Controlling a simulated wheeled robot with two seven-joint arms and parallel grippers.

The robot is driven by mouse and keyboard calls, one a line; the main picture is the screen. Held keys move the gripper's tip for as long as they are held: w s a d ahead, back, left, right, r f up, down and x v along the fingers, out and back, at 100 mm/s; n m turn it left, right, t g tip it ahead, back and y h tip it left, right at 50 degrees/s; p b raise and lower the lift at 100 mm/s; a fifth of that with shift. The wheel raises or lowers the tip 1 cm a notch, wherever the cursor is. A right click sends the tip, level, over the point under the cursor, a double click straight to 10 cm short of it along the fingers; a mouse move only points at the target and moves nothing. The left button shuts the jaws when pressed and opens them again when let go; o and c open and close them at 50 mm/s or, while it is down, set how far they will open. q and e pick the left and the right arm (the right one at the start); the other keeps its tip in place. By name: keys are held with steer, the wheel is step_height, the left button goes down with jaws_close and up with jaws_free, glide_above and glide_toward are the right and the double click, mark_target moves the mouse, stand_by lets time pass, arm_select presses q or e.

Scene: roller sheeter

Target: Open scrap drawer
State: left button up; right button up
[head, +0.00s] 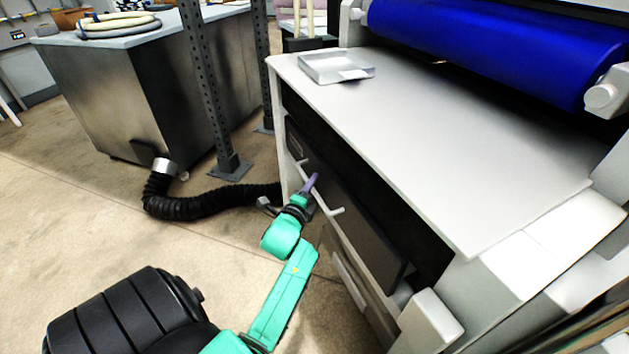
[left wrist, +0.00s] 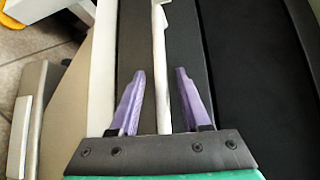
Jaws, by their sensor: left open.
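The drawer (head: 365,220) has a dark front panel below the machine's white top, with a pale bar handle (head: 336,211) across it. My left gripper (head: 313,183), on a green arm, is at the handle with its purple fingers open. In the left wrist view, the handle (left wrist: 160,55) runs between the two spread fingers (left wrist: 158,95), with a gap on each side. The dark drawer front (left wrist: 185,40) lies behind it. A black recess shows above the panel. My arm and gripper hide part of the handle in the head view.
A lower panel (head: 350,275) sits under the drawer. A black hose (head: 200,204) lies on the floor near a metal post (head: 205,90). Open floor lies left.

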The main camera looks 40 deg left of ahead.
arm_select(q)
steer(key=shift+s+r, duration=0.1)
steer(key=shift+c, duration=0.7)
jaws_close()
stand_by(0.7)
